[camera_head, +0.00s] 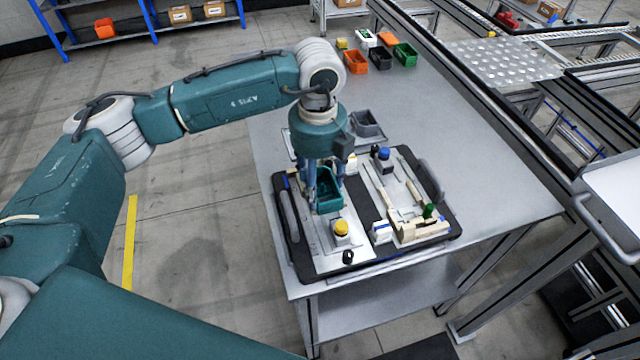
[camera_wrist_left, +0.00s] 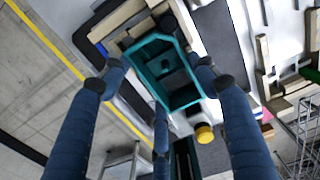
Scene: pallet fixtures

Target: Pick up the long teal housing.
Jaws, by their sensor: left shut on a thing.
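The long teal housing (camera_head: 328,195) is an open, box-like part over the left half of the black pallet (camera_head: 296,265). In the left wrist view the housing (camera_wrist_left: 150,62) lies between the fingers, its open inside facing the camera. My left gripper (camera_head: 322,180) reaches down from above, its blue fingers shut on the housing. In the wrist view the dark fingertips of the left gripper (camera_wrist_left: 160,82) sit around its sides. The fingers partly hide the housing in the head view. I cannot tell whether it touches the plate below. My right gripper is not in view.
A yellow-topped part (camera_head: 341,229) stands just in front of the housing. A blue-topped part (camera_head: 383,155) and cream fixture blocks (camera_head: 418,230) are on the pallet's right half. A grey bin (camera_head: 366,124) stands behind. Small coloured bins (camera_head: 404,54) are at the back. The table's right side is clear.

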